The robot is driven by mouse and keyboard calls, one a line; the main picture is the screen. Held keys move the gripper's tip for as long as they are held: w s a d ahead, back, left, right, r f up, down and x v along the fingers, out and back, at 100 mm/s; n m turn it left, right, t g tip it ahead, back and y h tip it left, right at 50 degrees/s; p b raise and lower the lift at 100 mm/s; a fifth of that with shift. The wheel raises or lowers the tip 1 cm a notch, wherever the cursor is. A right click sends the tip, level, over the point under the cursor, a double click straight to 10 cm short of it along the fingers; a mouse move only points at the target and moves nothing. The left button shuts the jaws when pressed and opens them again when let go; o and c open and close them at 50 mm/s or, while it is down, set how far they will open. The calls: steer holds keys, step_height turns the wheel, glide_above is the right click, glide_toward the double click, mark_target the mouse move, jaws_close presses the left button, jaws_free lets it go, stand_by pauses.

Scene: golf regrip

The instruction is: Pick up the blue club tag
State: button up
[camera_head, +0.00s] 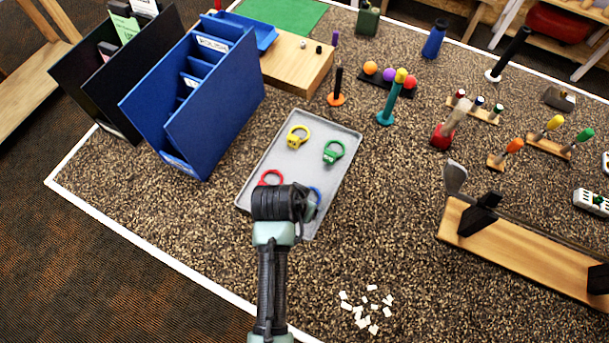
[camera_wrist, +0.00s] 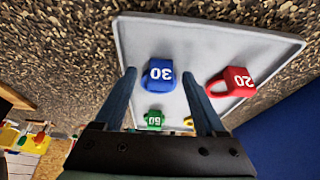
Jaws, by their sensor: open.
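The blue club tag (camera_wrist: 158,76), marked 30, lies on the grey tray (camera_wrist: 136,38) and shows between my gripper's fingers in the wrist view. In the head view only part of the blue tag (camera_head: 316,194) shows, beside my gripper, which hides the rest. My gripper (camera_wrist: 166,84) is open and empty, with one finger on each side of the tag in the picture. It is above the near end of the tray (camera_head: 318,160); the exact height is hard to tell. A red tag (camera_wrist: 232,81), marked 20, lies to the right in the wrist view.
A yellow tag (camera_head: 298,136) and a green tag (camera_head: 334,152) lie at the tray's far end. A tall blue divided bag (camera_head: 225,110) stands left of the tray. White chips (camera_head: 368,310) and a wooden stand (camera_head: 520,250) lie to the right.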

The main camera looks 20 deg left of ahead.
steer(key=c, duration=1.1)
steer(key=shift+r, duration=0.15)
